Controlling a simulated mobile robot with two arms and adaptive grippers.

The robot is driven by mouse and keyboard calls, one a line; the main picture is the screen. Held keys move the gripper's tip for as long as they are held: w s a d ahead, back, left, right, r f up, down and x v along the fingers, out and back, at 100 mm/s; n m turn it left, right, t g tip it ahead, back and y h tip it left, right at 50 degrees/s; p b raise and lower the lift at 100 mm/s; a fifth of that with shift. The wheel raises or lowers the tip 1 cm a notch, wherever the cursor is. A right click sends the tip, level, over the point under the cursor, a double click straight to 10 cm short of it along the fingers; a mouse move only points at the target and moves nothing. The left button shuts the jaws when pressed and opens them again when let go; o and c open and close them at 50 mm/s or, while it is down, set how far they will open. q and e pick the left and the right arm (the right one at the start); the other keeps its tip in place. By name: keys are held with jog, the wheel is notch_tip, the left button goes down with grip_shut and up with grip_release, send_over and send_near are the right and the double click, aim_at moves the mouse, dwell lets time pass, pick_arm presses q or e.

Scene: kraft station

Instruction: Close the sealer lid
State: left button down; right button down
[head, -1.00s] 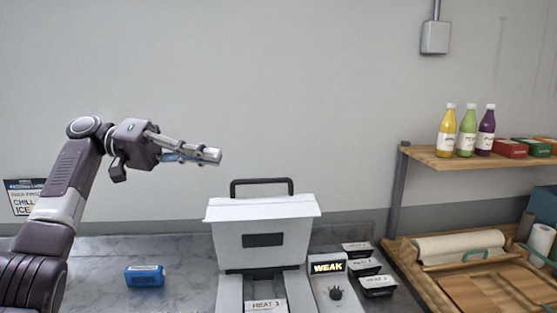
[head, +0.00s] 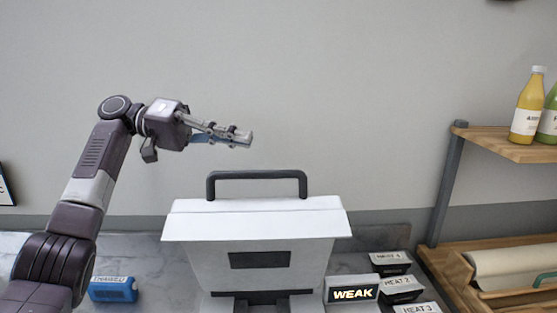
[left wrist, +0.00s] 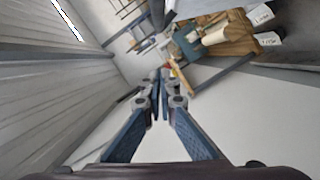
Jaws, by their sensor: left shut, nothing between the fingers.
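The sealer is a white box with a wide white lid (head: 255,222) and a black handle (head: 257,175) on top, in the middle of the head view. The lid stands raised on the machine, with a dark slot on its front face. My left gripper (head: 245,138) is above and slightly left of the handle, apart from it, pointing right. Its fingers are shut and empty; they also show together in the left wrist view (left wrist: 162,75). My right gripper is in neither view.
A lit WEAK display (head: 352,294) sits at the sealer's right. Black HEAT boxes (head: 390,263) lie beside it. A blue block (head: 113,289) rests on the counter at the left. A wooden shelf (head: 510,144) with bottles stands at the right.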

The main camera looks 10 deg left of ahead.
pick_arm(q)
jog(key=s+d+f+p, duration=0.3)
jog(key=d, duration=0.5)
jog(key=shift+p, duration=0.4)
jog(key=shift+d+f, duration=0.1)
jog(key=shift+d, duration=0.05)
jog(key=shift+s+f, duration=0.1)
